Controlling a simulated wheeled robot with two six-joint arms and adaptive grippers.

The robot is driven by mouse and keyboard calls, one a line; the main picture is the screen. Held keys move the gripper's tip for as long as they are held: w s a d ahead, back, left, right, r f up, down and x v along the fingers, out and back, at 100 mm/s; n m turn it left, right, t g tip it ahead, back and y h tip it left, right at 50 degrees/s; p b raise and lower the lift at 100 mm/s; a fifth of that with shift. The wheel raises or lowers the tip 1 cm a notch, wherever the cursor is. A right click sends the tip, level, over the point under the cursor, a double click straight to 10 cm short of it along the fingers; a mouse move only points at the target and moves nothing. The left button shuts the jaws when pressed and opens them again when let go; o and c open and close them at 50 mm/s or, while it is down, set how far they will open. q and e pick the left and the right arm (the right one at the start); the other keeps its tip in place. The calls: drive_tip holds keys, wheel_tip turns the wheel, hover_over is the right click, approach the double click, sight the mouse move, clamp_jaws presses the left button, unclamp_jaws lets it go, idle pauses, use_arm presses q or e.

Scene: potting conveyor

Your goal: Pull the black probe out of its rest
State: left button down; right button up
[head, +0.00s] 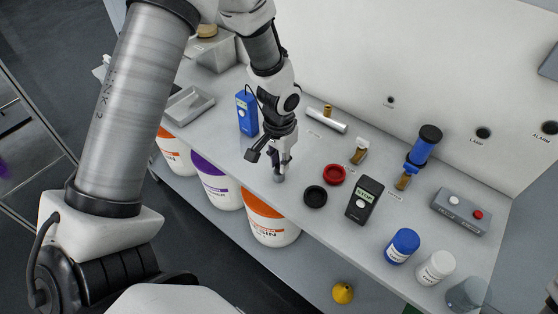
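My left gripper (272,157) points down over the bench, just right of a blue handheld meter (247,113). A black cable loops from the top of the meter and goes out of sight behind my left wrist. A small grey round piece (279,177), possibly the foot of the probe's rest, stands on the bench directly under the gripper's fingers. I cannot make out the black probe itself; the gripper covers that spot. Whether the fingers are open or closed around something is not clear. My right gripper is not in view.
To the right lie a black ring (315,197), a red ring (334,175), a dark handheld device (365,200) and a blue-capped jar (402,245). A grey tray (188,105) is at left. Orange- and purple-rimmed buckets (272,224) stand below the bench's front edge.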

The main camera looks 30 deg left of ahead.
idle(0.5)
use_arm(q)
drive_tip(key=shift+r+p, duration=1.9)
drive_tip(key=shift+r, duration=0.1)
drive_tip(key=shift+r+p, duration=1.35)
drive_tip(key=shift+r, duration=0.15)
wheel_tip(320, 180, up, 7)
drive_tip(key=p, duration=0.6)
